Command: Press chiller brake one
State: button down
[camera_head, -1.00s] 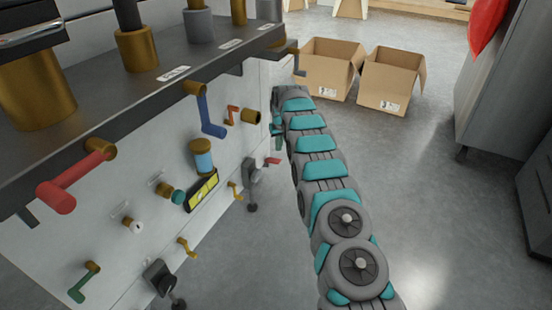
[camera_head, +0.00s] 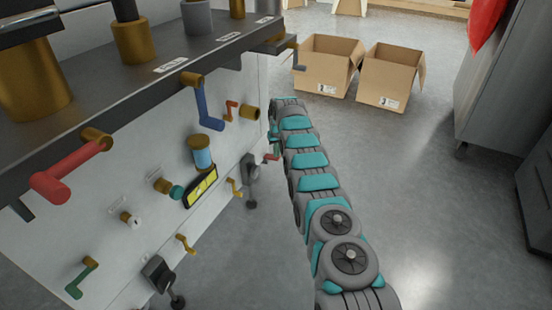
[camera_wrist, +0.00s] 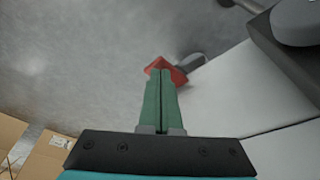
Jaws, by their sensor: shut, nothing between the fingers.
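My gripper (camera_wrist: 160,76) is shut and empty, its two green fingers side by side in the wrist view. Its tips overlap a small red part (camera_wrist: 167,67) with a grey piece beside it. I cannot tell whether they touch. In the head view a red lever (camera_head: 271,156) shows low on the white machine's far end, close to the end of my arm, which partly hides it. Grey pedal-like parts stand low on the machine, one near (camera_head: 160,272) and one farther back (camera_head: 249,172). No readable label shows which is chiller brake one.
The white machine (camera_head: 140,190) carries a red handle (camera_head: 65,175), a blue handle (camera_head: 209,106), a green handle (camera_head: 80,280) and a yellow gauge (camera_head: 200,188). Two open cardboard boxes (camera_head: 325,72) (camera_head: 390,82) stand on the floor behind.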

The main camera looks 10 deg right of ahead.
aim_at(276, 159)
jog(key=shift+w+f, duration=0.1)
jog(key=shift+f, duration=0.15)
jog(key=shift+f, duration=1.25)
jog(key=shift+r, duration=0.3)
jog(key=shift+s+d, duration=0.1)
jog(key=shift+s, duration=0.25)
jog(key=shift+s+r, duration=0.1)
jog(key=shift+s+d+r+p, duration=0.15)
jog(key=shift+s+p, duration=0.25)
jog(key=shift+s, duration=0.65)
jog(key=shift+r, duration=0.1)
